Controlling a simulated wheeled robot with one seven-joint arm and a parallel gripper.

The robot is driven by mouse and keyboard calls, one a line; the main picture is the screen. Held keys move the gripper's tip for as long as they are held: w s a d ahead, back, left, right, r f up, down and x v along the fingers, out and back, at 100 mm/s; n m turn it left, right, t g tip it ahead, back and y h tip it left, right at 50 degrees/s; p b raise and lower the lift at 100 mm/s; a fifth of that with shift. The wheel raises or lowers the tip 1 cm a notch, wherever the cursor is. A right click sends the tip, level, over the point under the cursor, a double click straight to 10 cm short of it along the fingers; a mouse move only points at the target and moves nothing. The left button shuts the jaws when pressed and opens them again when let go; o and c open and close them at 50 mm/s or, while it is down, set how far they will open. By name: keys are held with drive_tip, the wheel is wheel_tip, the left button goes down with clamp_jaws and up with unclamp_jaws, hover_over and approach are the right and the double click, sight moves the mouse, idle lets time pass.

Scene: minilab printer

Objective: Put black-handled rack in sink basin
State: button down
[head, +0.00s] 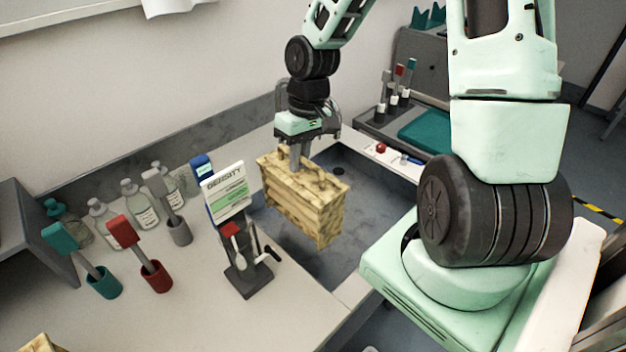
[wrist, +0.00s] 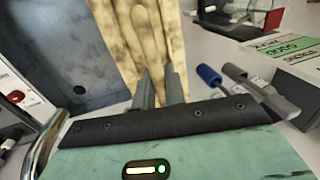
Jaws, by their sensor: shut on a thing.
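A pale wooden rack with dark mottling (head: 303,205) hangs upright from my gripper (head: 297,158), which is shut on its top. The rack is over the grey sink basin (head: 355,195) in the head view. I cannot tell whether its bottom touches the basin floor. In the wrist view the rack (wrist: 140,50) stands between the two fingers of my gripper (wrist: 160,88), and the sink basin with its round drain (wrist: 75,55) shows to the left.
A density sign stand (head: 232,200) is close on the rack's left. Red (head: 155,272) and teal (head: 104,280) holders and several bottles (head: 140,205) stand farther left on the counter. Another wooden piece (head: 42,343) shows at bottom left.

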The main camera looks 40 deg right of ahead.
drive_tip(key=shift+f, duration=4.35)
drive_tip(key=c, duration=1.5)
unclamp_jaws()
drive_tip(key=shift+o, duration=0.2)
drive_tip(key=shift+r, duration=0.1)
